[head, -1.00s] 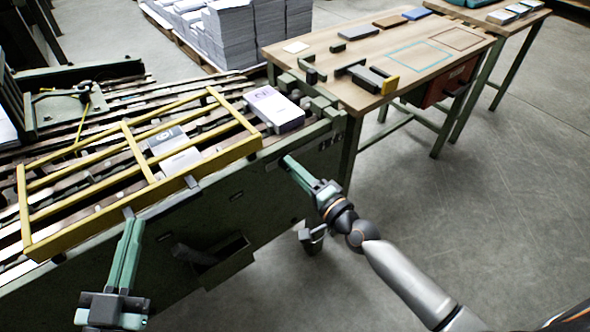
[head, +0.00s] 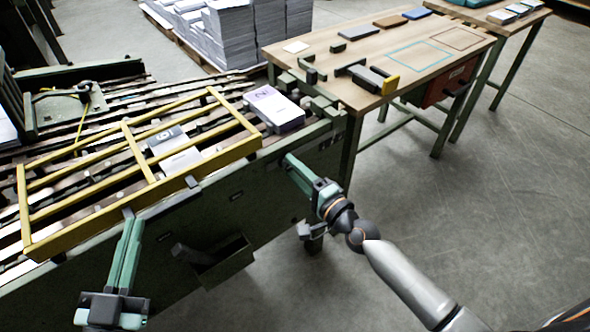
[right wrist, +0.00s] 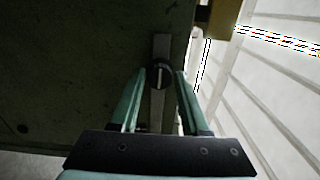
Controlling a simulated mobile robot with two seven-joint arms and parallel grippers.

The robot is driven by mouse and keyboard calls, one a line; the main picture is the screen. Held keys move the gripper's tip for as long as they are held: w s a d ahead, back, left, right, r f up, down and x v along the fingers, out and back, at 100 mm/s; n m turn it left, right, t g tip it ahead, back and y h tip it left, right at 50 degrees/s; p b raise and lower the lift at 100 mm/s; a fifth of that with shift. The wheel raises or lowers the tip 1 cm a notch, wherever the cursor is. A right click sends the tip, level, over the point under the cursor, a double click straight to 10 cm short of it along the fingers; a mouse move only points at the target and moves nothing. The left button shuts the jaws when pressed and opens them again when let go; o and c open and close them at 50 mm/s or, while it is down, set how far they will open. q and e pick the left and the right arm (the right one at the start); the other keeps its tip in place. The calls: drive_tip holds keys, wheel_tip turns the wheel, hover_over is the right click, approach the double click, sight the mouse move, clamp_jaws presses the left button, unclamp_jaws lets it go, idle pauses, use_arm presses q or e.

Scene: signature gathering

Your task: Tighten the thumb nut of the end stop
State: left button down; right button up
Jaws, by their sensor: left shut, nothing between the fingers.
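In the right wrist view a dark round thumb nut (right wrist: 160,73) with a pale line across it sits on a grey metal bar (right wrist: 161,48), which I take for the end stop. My right gripper (right wrist: 162,76) is open, with one green finger on each side of the nut in the picture. I cannot tell whether either finger touches it. In the head view my right gripper (head: 288,160) is at the green machine's front side, near its right end. The nut is not discernible there. My left gripper (head: 133,221) is shut and empty in front of the machine, below the yellow guard.
The yellow guard frame (head: 75,235) lies over the slatted machine bed, with a white signature (head: 181,160) under it. A pale purple stack (head: 275,108) lies to its right. A wooden table (head: 350,97) stands beyond the machine's right end. Floor is free at right.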

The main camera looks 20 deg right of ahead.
drive_tip(key=o, duration=0.4)
drive_tip(key=shift+c, duration=0.2)
drive_tip(key=shift+s, duration=0.1)
use_arm(q)
drive_tip(key=shift+r, duration=0.35)
use_arm(e)
drive_tip(key=v, duration=1.2)
drive_tip(key=shift+s, duration=0.15)
use_arm(q)
drive_tip(key=shift+r, duration=0.1)
